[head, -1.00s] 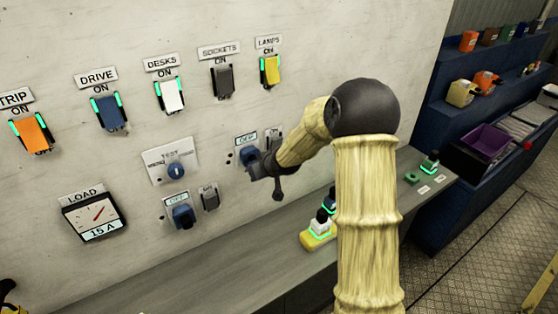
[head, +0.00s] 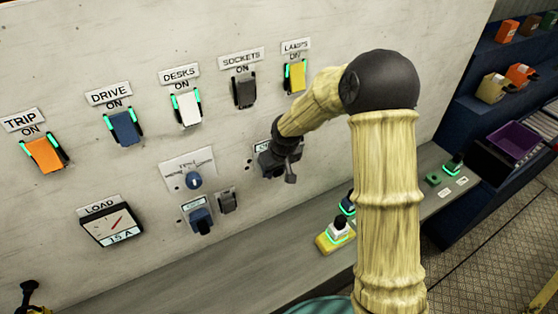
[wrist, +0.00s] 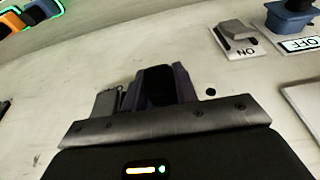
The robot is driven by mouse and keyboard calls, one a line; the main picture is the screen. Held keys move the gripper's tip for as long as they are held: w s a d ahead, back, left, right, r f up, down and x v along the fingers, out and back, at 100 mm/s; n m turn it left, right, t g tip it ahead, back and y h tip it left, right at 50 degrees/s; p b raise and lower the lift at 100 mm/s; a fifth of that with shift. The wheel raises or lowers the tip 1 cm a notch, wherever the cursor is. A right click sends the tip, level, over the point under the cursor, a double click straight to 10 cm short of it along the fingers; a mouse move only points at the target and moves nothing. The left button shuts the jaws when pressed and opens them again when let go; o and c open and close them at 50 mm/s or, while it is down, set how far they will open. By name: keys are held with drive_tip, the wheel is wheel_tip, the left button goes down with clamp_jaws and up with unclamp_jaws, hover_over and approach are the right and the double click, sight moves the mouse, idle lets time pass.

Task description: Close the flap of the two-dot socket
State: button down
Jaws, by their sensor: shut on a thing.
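The upper socket (head: 264,161) is dark blue, on the wall panel under the SOCKETS and LAMPS switches. Small dark dots (head: 248,160) show at its left; I cannot count them surely. My gripper (head: 276,160) is at this socket and covers most of it and its label. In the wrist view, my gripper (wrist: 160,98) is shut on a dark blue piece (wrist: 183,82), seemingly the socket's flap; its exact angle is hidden. A grey switch (wrist: 106,103) stands beside it. The lower blue socket (head: 199,220) has an OFF label and shows clear of my gripper.
A grey switch (head: 227,202) sits beside the lower socket, and a test knob (head: 194,181) above it. A bench (head: 270,250) runs below the panel, with a yellow block (head: 330,243) bearing white and dark pieces. Blue shelving (head: 470,110) stands at the right.

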drive_tip(key=shift+w, duration=0.2)
drive_tip(key=c, duration=1.1)
unclamp_jaws()
drive_tip(key=shift+s+a+r, duration=0.1)
drive_tip(key=shift+s, duration=0.1)
drive_tip(key=shift+r+b, duration=0.3)
drive_tip(key=shift+r, duration=0.2)
drive_tip(key=b+v, duration=0.4)
drive_tip(key=v, duration=1.2)
drive_tip(key=shift+s+r, duration=0.1)
drive_tip(key=s+d+f+m+b, duration=0.2)
drive_tip(key=s+d+f, duration=0.2)
drive_tip(key=s+f, duration=0.1)
drive_tip(key=s+d+f+m+h+b, duration=0.1)
drive_tip(key=s+d+f+b, duration=0.1)
drive_tip(key=s+d+f, duration=0.2)
drive_tip(key=s+d+f+m+b, duration=0.2)
drive_tip(key=s+d+f, duration=0.2)
drive_tip(key=s+f, duration=0.4)
drive_tip(key=shift+s+d+f+m+h, duration=0.1)
drive_tip(key=shift+d+f+m+h, duration=0.05)
drive_tip(key=shift+f, duration=0.4)
drive_tip(key=shift+s+d+f+m+h, duration=0.1)
drive_tip(key=shift+d+f+m+h, duration=0.05)
drive_tip(key=shift+f, duration=0.45)
